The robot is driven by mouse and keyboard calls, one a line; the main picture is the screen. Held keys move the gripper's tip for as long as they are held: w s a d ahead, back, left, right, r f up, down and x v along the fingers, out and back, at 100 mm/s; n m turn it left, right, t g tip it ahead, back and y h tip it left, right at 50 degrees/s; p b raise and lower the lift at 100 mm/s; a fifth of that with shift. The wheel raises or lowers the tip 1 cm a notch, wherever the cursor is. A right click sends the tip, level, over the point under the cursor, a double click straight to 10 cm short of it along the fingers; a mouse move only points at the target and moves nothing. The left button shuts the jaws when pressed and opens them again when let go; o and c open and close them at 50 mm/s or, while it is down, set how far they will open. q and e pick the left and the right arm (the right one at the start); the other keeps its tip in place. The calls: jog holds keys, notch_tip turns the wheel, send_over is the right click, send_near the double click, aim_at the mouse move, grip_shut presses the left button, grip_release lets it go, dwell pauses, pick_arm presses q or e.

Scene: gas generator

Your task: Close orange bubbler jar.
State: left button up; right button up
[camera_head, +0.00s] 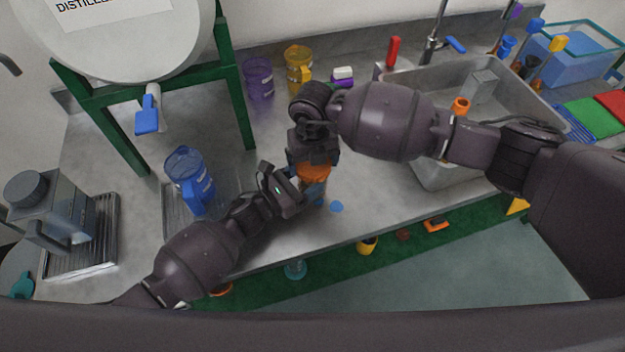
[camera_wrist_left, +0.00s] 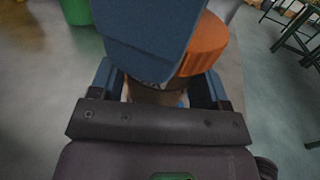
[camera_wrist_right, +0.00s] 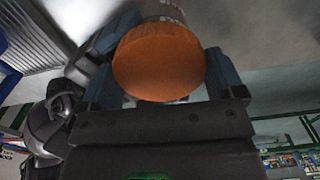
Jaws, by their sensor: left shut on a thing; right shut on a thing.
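The orange bubbler jar stands on the counter near its front edge, with its orange lid (camera_head: 314,172) at the top. My right gripper (camera_head: 315,160) comes from above and is shut on the orange lid, which fills the space between its fingers in the right wrist view (camera_wrist_right: 160,62). My left gripper (camera_head: 298,190) is shut on the jar body from the left, below the lid. In the left wrist view the orange lid (camera_wrist_left: 205,45) shows beside a blue finger of my right gripper. The jar body is mostly hidden. I cannot tell how tightly the lid sits.
A blue pitcher (camera_head: 190,178) stands left on the counter. Purple (camera_head: 258,78) and yellow (camera_head: 298,68) pitchers stand behind. A sink (camera_head: 490,92) is on the right. A small blue disc (camera_head: 336,206) lies by the counter's front edge. Several items lie on the lower green strip.

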jog(key=m, duration=1.2)
jog(key=shift+m, duration=0.4)
jog(key=o, duration=0.8)
jog(key=shift+r, duration=0.1)
jog(key=shift+r, duration=2.15)
